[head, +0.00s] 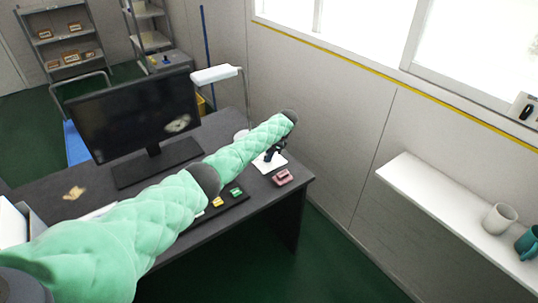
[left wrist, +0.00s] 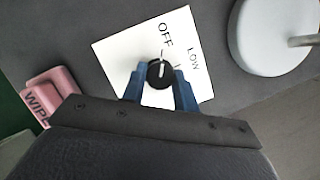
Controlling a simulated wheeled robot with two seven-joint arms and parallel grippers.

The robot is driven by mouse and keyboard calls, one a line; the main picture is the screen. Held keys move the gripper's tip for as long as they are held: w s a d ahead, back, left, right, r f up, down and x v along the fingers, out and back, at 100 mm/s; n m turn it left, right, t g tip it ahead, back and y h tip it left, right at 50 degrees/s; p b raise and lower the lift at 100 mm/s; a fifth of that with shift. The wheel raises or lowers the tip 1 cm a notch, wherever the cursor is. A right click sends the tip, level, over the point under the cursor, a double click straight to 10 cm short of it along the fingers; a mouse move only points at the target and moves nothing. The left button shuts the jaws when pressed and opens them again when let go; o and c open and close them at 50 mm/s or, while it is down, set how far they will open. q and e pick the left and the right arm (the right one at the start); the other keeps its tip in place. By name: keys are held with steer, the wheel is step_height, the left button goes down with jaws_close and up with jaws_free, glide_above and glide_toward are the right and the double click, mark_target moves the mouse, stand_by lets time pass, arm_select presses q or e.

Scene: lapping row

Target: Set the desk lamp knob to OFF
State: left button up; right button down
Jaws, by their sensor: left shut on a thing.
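The desk lamp (head: 215,75) stands at the back of the desk with its white head over the monitor's right side. Its round grey base (left wrist: 272,38) shows in the left wrist view. The black knob (left wrist: 160,73) sits on a white card (left wrist: 115,55) marked OFF and LOW. A white line on the knob points up in the left wrist view, close to the OFF label. My left gripper (left wrist: 160,85) has its blue fingers shut on the knob, one on each side. In the head view my left gripper (head: 274,154) is partly hidden by my arm. My right gripper is not in view.
A pink block (head: 283,177) marked WIPE lies beside the card. A monitor (head: 135,115) stands on the dark desk (head: 262,205). A dark tray with yellow and green pieces lies near my arm. A white wall shelf (head: 430,195) holds mugs at the right.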

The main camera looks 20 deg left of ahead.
mark_target(275, 159)
arm_select(q)
steer(key=shift+w+r, duration=0.1)
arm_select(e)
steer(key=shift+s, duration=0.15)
arm_select(q)
steer(key=o, duration=1)
steer(key=shift+c, duration=0.2)
steer(key=shift+d+r, duration=0.15)
steer(key=shift+r, duration=0.15)
steer(key=b+v, duration=0.2)
steer(key=v, duration=0.5)
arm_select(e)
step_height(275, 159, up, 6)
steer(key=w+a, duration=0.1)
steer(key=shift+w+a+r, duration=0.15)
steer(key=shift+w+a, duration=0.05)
